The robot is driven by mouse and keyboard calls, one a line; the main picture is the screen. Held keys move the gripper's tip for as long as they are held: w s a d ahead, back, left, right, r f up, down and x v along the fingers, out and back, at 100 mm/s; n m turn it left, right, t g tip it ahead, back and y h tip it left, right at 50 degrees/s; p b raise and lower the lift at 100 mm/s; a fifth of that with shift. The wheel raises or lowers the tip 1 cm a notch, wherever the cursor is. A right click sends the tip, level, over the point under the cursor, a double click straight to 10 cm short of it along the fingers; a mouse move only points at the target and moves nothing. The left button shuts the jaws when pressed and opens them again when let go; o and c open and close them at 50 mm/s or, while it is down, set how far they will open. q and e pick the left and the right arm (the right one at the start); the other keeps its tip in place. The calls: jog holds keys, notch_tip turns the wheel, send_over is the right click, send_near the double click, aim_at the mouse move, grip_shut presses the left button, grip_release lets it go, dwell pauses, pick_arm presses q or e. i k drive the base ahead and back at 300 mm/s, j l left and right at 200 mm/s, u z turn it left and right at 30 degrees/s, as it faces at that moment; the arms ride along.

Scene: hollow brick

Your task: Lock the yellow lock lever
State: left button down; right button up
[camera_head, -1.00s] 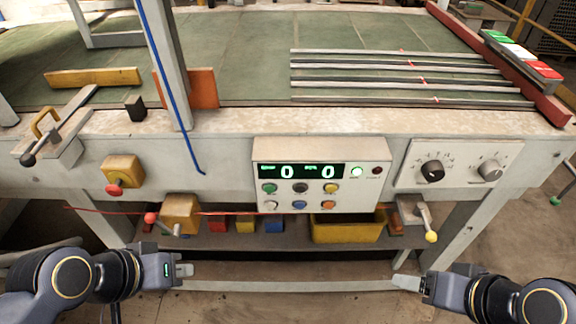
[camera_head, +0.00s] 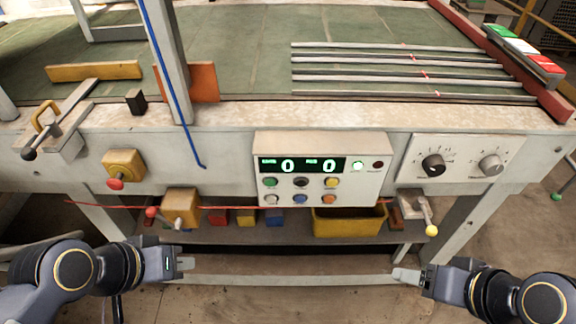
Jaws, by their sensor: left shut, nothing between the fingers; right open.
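The lock lever (camera_head: 426,215) has a grey shaft and a yellow ball knob (camera_head: 431,230). It sits on a grey bracket under the right side of the bench front, with the knob pointing down. My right gripper (camera_head: 400,275) is open and empty, below and left of the knob, apart from it. My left gripper (camera_head: 187,264) is shut and empty, well to the left, below a yellow box with a red-knobbed lever (camera_head: 152,213).
A control panel (camera_head: 320,168) with lit displays juts from the bench front. A yellow bin (camera_head: 349,221) stands on the lower shelf, left of the lever. A dial plate (camera_head: 462,158) is above the lever. A bench leg (camera_head: 468,218) stands just right of it.

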aim_at(431, 232)
jog(key=l+z, duration=0.2)
jog(key=l, duration=0.65)
jog(key=i+l+z, duration=0.2)
jog(key=l, duration=0.65)
jog(key=k, duration=0.1)
